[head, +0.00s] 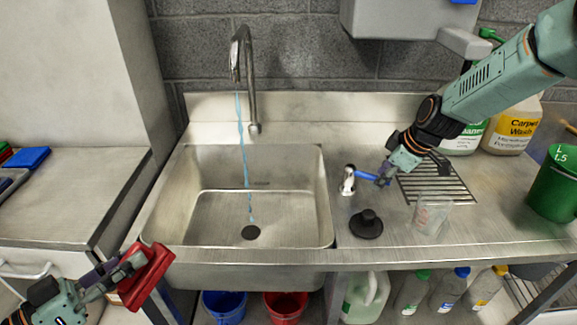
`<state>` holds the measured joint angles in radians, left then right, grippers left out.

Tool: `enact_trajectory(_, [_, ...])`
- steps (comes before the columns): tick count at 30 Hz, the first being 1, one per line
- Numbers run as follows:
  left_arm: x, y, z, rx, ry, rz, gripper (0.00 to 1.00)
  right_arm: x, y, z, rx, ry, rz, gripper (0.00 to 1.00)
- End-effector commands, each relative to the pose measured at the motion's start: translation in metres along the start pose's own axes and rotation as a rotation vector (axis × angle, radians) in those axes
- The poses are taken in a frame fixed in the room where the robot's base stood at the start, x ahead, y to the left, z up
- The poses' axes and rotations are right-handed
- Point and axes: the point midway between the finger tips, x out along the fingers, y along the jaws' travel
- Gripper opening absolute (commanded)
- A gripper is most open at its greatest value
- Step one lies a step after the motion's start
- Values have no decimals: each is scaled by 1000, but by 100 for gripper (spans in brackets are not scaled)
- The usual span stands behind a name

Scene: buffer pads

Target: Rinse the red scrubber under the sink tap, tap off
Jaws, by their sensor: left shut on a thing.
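The red scrubber (150,276) is held at the lower left, in front of the sink's left corner. My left gripper (127,270) is shut on it. The tap (248,85) rises behind the steel sink (328,200), and a blue stream of water (243,150) runs from it to the drain (251,232). A chrome valve (348,180) with a blue lever (366,176) stands on the counter right of the basin. My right gripper (384,178) is at the lever's right end; whether its fingers close on it is too small to tell.
A black plug (367,222) and a clear cup (431,217) sit on the right counter. A green jug (556,185) stands far right, cleaner bottles (512,130) behind. Blue (224,305) and red (285,305) buckets are below the sink. The basin holds only the water stream.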

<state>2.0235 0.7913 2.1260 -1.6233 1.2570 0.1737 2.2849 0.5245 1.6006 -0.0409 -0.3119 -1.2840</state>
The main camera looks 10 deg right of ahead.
Motion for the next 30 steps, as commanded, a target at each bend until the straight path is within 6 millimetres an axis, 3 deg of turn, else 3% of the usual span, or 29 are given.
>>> enact_trajectory(3, [0,0,-1,0,1,0,0,-1,0,-1,-1,0,0,38])
enact_trajectory(17, [0,0,-1,0,1,0,0,-1,0,0,0,0,0,0])
enact_trajectory(30, [0,0,-1,0,1,0,0,-1,0,-1,-1,1,1,0])
